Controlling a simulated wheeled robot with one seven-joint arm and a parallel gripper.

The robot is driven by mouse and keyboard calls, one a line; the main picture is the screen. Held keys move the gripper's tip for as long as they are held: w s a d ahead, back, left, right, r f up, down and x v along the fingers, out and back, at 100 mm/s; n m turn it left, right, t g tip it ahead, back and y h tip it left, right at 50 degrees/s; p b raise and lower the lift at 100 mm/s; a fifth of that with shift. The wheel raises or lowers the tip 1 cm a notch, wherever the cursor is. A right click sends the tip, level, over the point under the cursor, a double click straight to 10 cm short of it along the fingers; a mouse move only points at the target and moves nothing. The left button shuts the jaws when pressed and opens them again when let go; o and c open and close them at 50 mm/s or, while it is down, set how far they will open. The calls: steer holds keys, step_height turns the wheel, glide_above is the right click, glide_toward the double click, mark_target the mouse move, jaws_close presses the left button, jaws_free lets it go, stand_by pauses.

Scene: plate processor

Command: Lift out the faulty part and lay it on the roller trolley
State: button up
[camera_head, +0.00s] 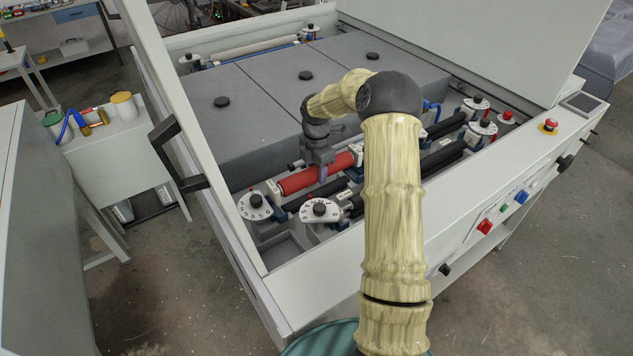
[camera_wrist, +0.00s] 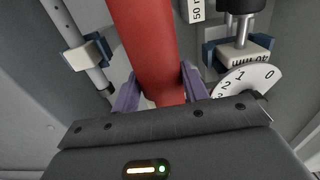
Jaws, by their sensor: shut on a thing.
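A red roller (camera_head: 315,173) lies in the open bay of the plate processor, among black rollers. My gripper (camera_head: 322,171) reaches down onto it from above. In the wrist view the red roller (camera_wrist: 150,45) runs between the two purple fingers of my gripper (camera_wrist: 158,88), which are shut on it. I cannot tell whether the roller is lifted clear of its seats. The roller trolley is not clearly in view.
Black rollers (camera_head: 442,157) and white numbered dials (camera_head: 320,211) lie close around the red roller. Grey covers (camera_head: 265,85) fill the bay behind. The raised lid (camera_head: 480,40) stands at the right. A side table (camera_head: 118,140) with bottles stands at the left.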

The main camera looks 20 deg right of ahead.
mark_target(316, 167)
step_height(316, 167, up, 5)
steer(key=shift+f+b, duration=0.1)
steer(key=shift+b, duration=0.25)
stand_by(0.3)
step_height(316, 167, up, 4)
steer(key=p, duration=0.4)
steer(key=shift+r, duration=0.2)
steer(key=shift+p, duration=0.3)
